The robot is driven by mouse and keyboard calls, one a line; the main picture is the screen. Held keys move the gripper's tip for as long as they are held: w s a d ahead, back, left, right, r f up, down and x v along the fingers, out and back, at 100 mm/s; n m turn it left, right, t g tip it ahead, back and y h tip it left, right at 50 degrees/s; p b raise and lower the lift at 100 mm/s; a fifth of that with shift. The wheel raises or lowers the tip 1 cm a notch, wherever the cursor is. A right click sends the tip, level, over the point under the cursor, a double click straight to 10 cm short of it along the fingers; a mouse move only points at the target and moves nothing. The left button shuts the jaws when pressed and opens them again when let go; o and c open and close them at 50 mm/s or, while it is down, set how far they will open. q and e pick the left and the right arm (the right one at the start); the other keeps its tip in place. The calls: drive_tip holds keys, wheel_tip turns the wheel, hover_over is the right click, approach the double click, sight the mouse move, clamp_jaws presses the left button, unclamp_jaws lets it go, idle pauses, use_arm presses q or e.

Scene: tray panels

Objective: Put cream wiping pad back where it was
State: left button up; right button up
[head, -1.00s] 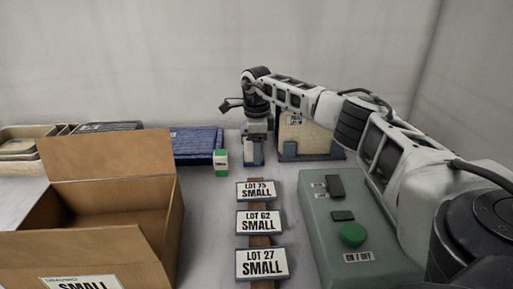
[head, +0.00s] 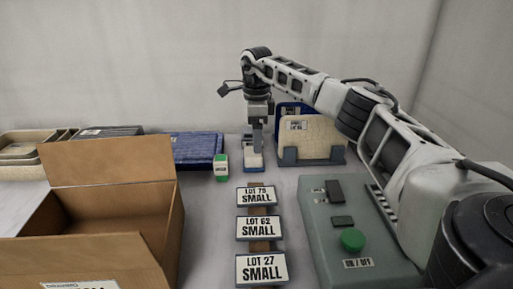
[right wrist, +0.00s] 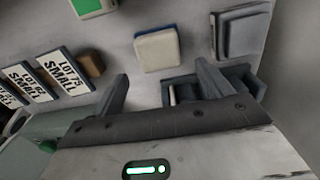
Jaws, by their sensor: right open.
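The cream wiping pad (right wrist: 157,49), a small cream block with a blue edge, lies on the table in the right wrist view. In the head view it (head: 252,161) is just below my right gripper (head: 257,148), partly hidden by the fingers. My right gripper is open, with its two fingers wide apart and nothing between them; in the right wrist view (right wrist: 162,82) the pad is beyond the fingertips, apart from them. My left gripper is in neither view.
A rack (head: 290,159) holding a cream panel (head: 318,135) and a blue panel stands to the right. A green-and-white block (head: 221,167) is left of the pad. Lot labels (head: 257,196), an open carton (head: 110,165) and a green-button box (head: 325,235) are nearer.

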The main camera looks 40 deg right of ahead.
wheel_tip(320, 180, up, 6)
idle(0.7)
drive_tip(key=shift+s, duration=0.1)
